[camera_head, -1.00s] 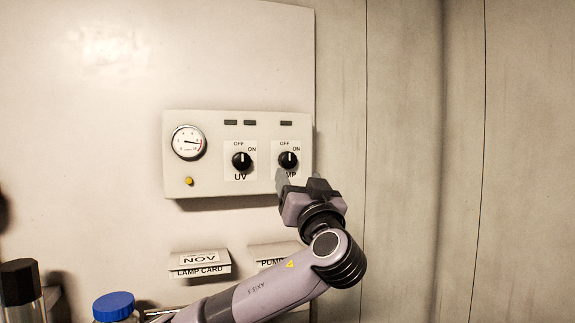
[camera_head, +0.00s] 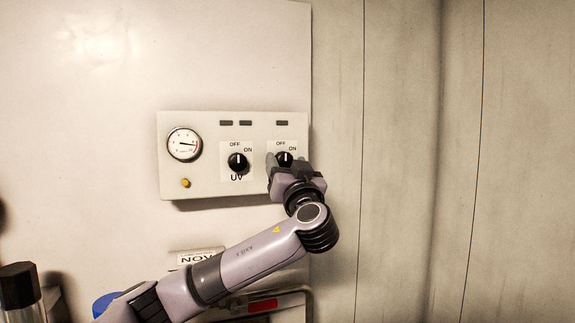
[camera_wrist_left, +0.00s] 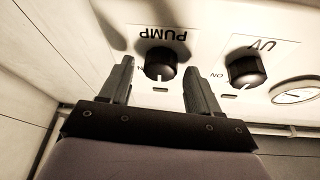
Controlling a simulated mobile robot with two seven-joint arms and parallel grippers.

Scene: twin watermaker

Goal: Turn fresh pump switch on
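The pump switch (camera_head: 284,158) is a round black knob with a white pointer line, on the right of the control panel (camera_head: 210,185). Its pointer stands about upright, toward OFF. My left gripper (camera_head: 286,162) is open right at this knob, and its fingers hide part of the knob and its label in the head view. In the left wrist view the PUMP knob (camera_wrist_left: 160,64) sits between the two spread fingertips of my left gripper (camera_wrist_left: 160,75), with a gap on each side. My right gripper is not in view.
The UV knob (camera_head: 238,163), pointer upright, is left of the pump knob. A gauge (camera_head: 184,144) and yellow button (camera_head: 185,183) are further left. The wall right of the panel is bare.

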